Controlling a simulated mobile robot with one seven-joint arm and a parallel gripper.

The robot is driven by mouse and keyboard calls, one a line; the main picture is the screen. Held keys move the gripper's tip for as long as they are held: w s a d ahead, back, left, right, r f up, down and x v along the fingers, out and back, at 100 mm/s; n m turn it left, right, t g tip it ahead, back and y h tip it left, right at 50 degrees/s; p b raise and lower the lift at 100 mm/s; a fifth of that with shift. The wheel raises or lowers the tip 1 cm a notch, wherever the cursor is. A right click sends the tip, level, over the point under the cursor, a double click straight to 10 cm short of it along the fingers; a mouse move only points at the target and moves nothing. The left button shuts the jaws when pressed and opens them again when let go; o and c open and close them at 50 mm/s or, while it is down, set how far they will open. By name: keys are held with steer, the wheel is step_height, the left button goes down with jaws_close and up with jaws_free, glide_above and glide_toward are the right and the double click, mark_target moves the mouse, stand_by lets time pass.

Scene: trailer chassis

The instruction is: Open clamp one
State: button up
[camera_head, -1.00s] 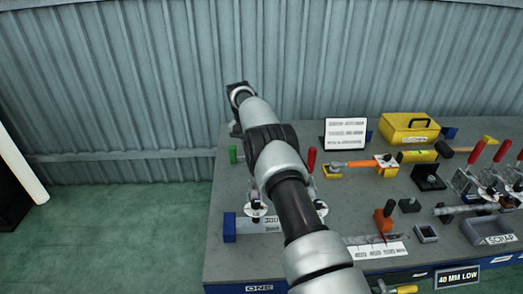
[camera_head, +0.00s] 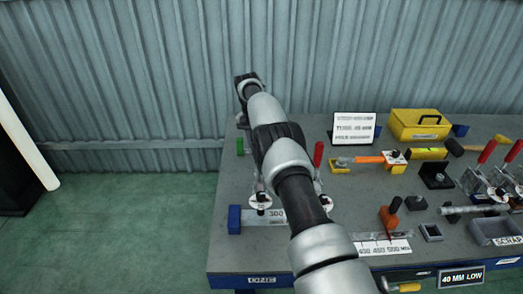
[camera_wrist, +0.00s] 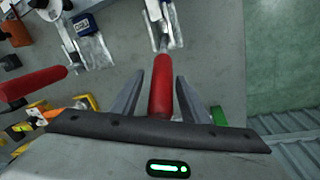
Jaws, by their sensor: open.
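In the wrist view, a clamp's red handle (camera_wrist: 161,88) stands between the two fingers of my gripper (camera_wrist: 160,92). The fingers are apart on either side of it, with gaps visible. The clamp's metal arm (camera_wrist: 160,22) runs up from the handle. A second clamp's red handle (camera_wrist: 32,84) lies at the left of the wrist view; it also shows in the head view (camera_head: 318,153), right of my arm. In the head view my arm hides the gripper and the first handle. I cannot tell which clamp is number one; no clamp number is readable.
A bench (camera_head: 228,250) carries a blue block (camera_head: 234,219) and a ruled bar (camera_head: 276,217) near the clamps. A green piece (camera_head: 240,146) stands beside them. A sign (camera_head: 353,129), a yellow toolbox (camera_head: 419,125) and other tools are to the right. A corrugated wall (camera_head: 170,70) stands behind.

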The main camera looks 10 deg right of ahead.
step_height(320, 180, up, 10)
steer(key=p, duration=0.5)
steer(key=shift+f, duration=0.1)
